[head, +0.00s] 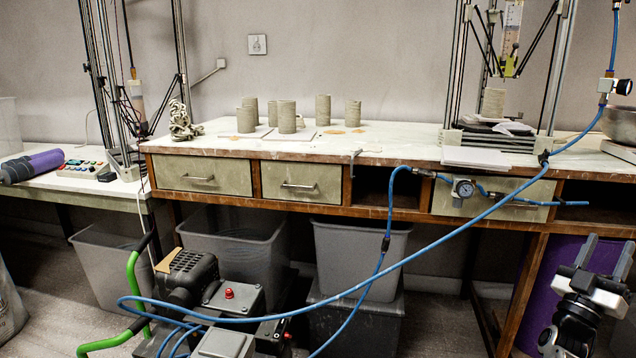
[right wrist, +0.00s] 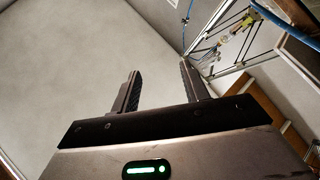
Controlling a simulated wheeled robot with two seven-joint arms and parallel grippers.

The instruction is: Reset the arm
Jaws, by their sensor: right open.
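My right gripper (head: 605,257) is at the lower right of the head view, in front of the workbench (head: 370,150) and near a purple bin. Its fingers point up and stand apart with nothing between them. The right wrist view shows the same gripper (right wrist: 160,90), open and empty, with bare wall behind it and the delta printer frame (right wrist: 237,40) to the right. My left gripper is in neither view.
Several grey clay cylinders (head: 287,117) stand on the bench. A blue hose (head: 430,251) sags across the front of the bench to a compressor (head: 200,290) on the floor. Grey bins (head: 235,255) and a purple bin (head: 560,290) stand below.

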